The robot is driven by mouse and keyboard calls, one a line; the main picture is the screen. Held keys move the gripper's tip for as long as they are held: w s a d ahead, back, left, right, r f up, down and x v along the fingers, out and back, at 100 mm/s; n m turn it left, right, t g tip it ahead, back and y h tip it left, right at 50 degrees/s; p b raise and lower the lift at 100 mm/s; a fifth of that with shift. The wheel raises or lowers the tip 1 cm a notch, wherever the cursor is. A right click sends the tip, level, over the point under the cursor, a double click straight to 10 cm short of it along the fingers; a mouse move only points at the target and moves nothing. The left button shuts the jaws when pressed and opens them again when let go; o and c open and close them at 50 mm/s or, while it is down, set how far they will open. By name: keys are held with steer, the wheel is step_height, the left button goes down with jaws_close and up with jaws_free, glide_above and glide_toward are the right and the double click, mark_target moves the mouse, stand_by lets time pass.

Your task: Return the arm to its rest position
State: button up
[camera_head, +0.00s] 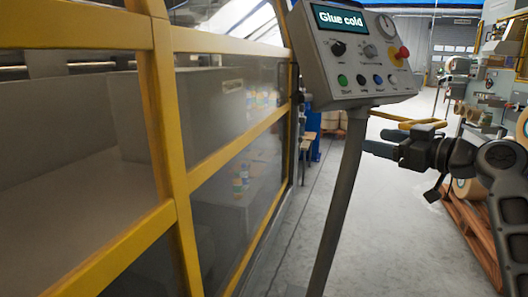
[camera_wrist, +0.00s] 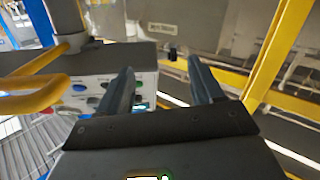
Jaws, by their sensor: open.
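My gripper (camera_head: 384,138) is at the right of the head view, with my dark arm running off the right edge. Its fingers point left, toward the post of the control panel (camera_head: 362,78), and look lower than the panel. In the wrist view my gripper (camera_wrist: 162,70) shows two dark fingers spread apart with nothing held between them. The control panel (camera_wrist: 88,88) shows there behind and left of the fingers, its buttons partly hidden by the left finger. I cannot tell the exact gap between gripper and panel.
The panel's display (camera_head: 340,20) reads "Glue cold". A grey post (camera_head: 340,200) carries the panel. A yellow-framed machine guard (camera_head: 172,130) with clear panes fills the left. A wooden pallet (camera_head: 470,222) stands at the right. Grey floor (camera_head: 400,245) lies open between.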

steer(key=s+a+f+m+t+h+p, duration=0.1)
steer(key=s+a+f+m+h, duration=0.2)
steer(key=s+f, duration=0.8)
steer(key=s+a+f+m+h, duration=0.1)
steer(key=s+f+m+h, duration=0.5)
steer(key=f, duration=0.8)
steer(key=s+f+m, duration=0.1)
steer(key=s+f, duration=0.1)
steer(key=s, duration=0.5)
steer(key=s+f, duration=0.3)
steer(key=s, duration=0.5)
steer(key=s+r, duration=0.2)
steer(key=s, duration=0.7)
steer(key=s+r+h+p, duration=0.1)
steer(key=s+r, duration=0.1)
steer(key=s, duration=0.7)
steer(key=shift+s+a+r+p, duration=0.25)
steer(key=shift+s+r+p, duration=0.05)
steer(key=shift+s, duration=0.1)
steer(key=shift+n, duration=0.5)
steer(key=s+r, duration=0.6)
steer(key=s, duration=0.1)
